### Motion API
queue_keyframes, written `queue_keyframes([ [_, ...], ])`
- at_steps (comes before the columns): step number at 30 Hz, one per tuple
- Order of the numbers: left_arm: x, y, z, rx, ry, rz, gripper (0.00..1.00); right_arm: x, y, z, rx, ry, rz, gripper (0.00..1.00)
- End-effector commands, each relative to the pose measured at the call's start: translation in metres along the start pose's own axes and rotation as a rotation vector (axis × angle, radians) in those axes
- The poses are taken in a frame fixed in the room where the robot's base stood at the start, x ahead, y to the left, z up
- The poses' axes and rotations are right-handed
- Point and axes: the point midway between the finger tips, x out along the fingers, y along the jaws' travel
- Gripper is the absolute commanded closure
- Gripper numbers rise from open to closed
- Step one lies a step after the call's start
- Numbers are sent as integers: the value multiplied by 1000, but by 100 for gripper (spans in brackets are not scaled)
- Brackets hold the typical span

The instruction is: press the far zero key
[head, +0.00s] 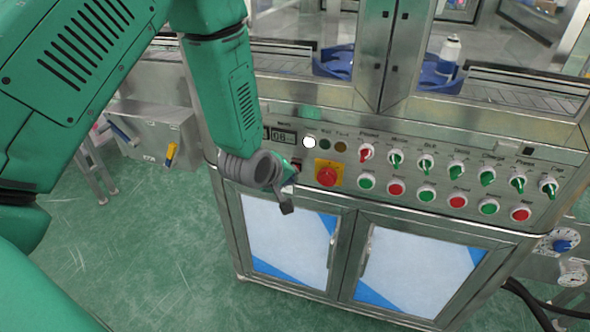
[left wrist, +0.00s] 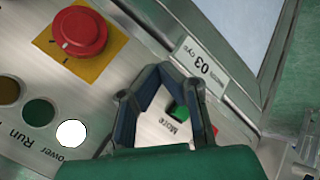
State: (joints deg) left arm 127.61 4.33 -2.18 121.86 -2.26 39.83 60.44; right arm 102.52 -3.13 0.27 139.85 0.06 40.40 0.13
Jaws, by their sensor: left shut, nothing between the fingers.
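My left gripper (head: 287,206) is in front of the control panel's lower left, below the number display. In the left wrist view its dark fingers (left wrist: 158,71) meet at the tips, shut and empty. A small green key labelled "More" (left wrist: 180,111) shows through the gap between the fingers. A bit of red (left wrist: 214,130) shows beside the right finger, mostly hidden; I cannot tell whether it is the zero key. In the head view the gripper covers most of this area. Whether the fingertips touch the panel I cannot tell. My right gripper is not in view.
A red emergency button on a yellow plate (head: 327,174) sits just right of the gripper; it is also in the left wrist view (left wrist: 79,32). A lit white lamp (head: 309,142) is above it. Switches and round buttons (head: 427,193) fill the panel's right side. Cabinet doors (head: 290,240) are below.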

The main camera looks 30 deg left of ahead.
Motion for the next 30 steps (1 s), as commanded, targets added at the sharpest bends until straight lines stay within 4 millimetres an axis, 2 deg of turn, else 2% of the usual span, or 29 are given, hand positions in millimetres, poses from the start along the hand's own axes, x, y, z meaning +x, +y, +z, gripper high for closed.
queue_keyframes([
  [7,-2,-2,2,-1,-1,0,100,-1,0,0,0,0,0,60],
  [21,-32,-24,24,-1,-1,-1,100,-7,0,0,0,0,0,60],
  [30,-34,-26,25,0,0,0,100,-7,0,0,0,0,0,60],
])
